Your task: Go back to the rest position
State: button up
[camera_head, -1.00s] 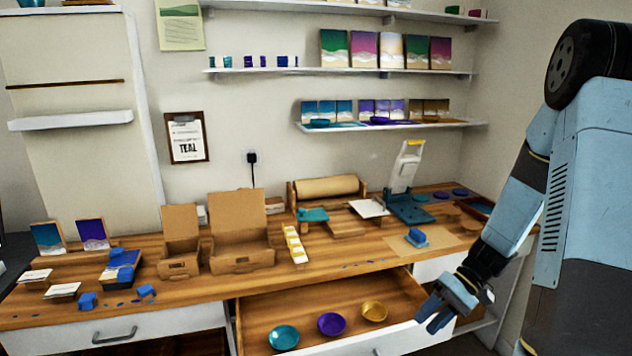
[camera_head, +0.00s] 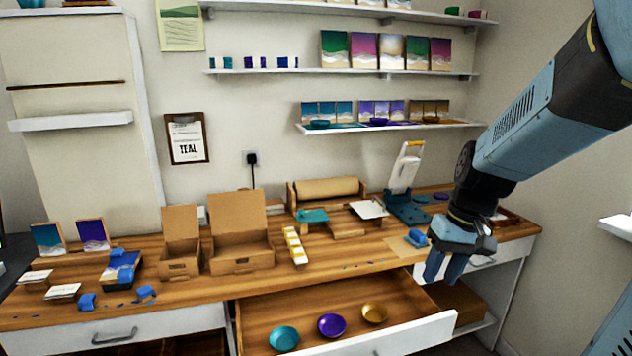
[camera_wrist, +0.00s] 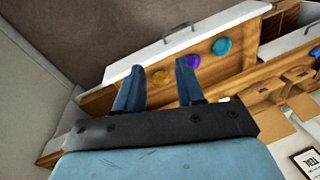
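My gripper (camera_head: 446,266) hangs in front of the right part of the workbench, above and to the right of the open drawer, with its fingers pointing down. In the wrist view, my gripper (camera_wrist: 158,85) has its two blue fingers spread apart with nothing held between them. The open drawer (camera_head: 270,313) holds a teal bowl (camera_head: 284,338), a purple bowl (camera_head: 331,325) and a gold bowl (camera_head: 374,313). In the wrist view the same teal bowl (camera_wrist: 222,46), purple bowl (camera_wrist: 192,61) and gold bowl (camera_wrist: 161,77) lie beyond the fingers.
The workbench (camera_head: 330,257) carries open cardboard boxes (camera_head: 240,238), a teal press (camera_head: 406,203) and a blue block (camera_head: 417,237) close to my gripper. Wall shelves (camera_head: 395,128) hold small pictures. The drawer front (camera_head: 420,333) sticks out. Free room lies right of the bench.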

jog(key=s+r+t+h, duration=0.2)
jog(key=s+r+t, duration=0.3)
jog(key=s+r, duration=0.3)
notch_tip(320, 180, up, 3)
jog(key=shift+a+f+m, duration=0.1)
jog(key=shift+a+m, duration=0.1)
jog(key=shift+m, duration=0.2)
jog(key=shift+s, duration=0.1)
dwell(6.5)
